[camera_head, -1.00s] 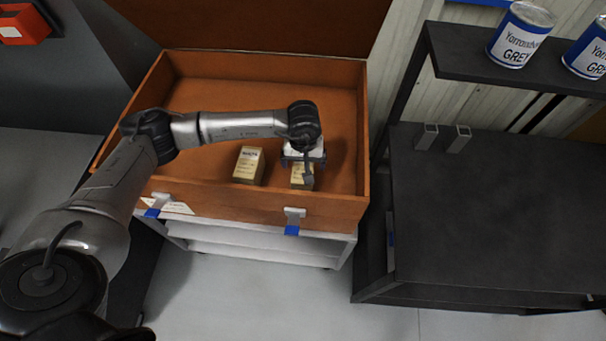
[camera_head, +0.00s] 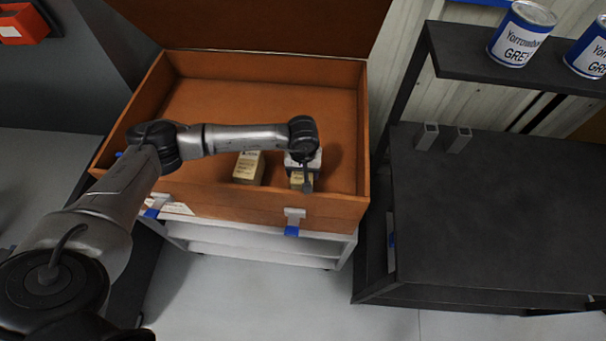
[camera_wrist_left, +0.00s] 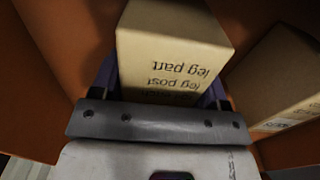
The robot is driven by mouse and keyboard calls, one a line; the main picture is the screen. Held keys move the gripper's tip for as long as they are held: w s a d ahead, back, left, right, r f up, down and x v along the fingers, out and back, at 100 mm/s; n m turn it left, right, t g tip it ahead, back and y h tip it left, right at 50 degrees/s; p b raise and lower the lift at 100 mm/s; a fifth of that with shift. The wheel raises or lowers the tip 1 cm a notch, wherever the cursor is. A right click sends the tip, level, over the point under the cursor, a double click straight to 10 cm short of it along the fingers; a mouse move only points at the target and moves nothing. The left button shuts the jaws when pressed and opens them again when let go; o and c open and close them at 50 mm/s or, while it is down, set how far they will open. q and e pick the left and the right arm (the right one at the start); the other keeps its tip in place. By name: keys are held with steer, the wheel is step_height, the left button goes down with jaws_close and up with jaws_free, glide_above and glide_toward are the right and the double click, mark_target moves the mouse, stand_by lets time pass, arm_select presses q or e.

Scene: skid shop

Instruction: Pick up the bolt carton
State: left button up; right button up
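Two small tan cartons stand in the orange-brown wooden chest (camera_head: 335,95). The left carton (camera_head: 248,167) stands free; the wrist view also shows it on the right (camera_wrist_left: 280,85). The right carton (camera_head: 300,182) is mostly hidden under my left gripper (camera_head: 303,172). In the left wrist view this carton (camera_wrist_left: 170,55) lies between the two finger pads of the gripper (camera_wrist_left: 162,95), with upside-down print like "leg part". The fingers look spread around it; firm contact cannot be made out. The head-view labels are too small to read surely. My right gripper is not in view.
The chest's front wall (camera_head: 250,203) stands close to the cartons, and its raised lid (camera_head: 250,22) is behind. A dark bench (camera_head: 500,215) with two small metal tubes stands to the right. Paint cans (camera_head: 520,35) stand on its shelf. The chest's back floor is clear.

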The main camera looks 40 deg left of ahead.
arm_select(q)
steer(key=c, duration=0.7)
steer(key=shift+r, duration=0.1)
steer(key=shift+c, duration=0.2)
steer(key=shift+r, duration=0.1)
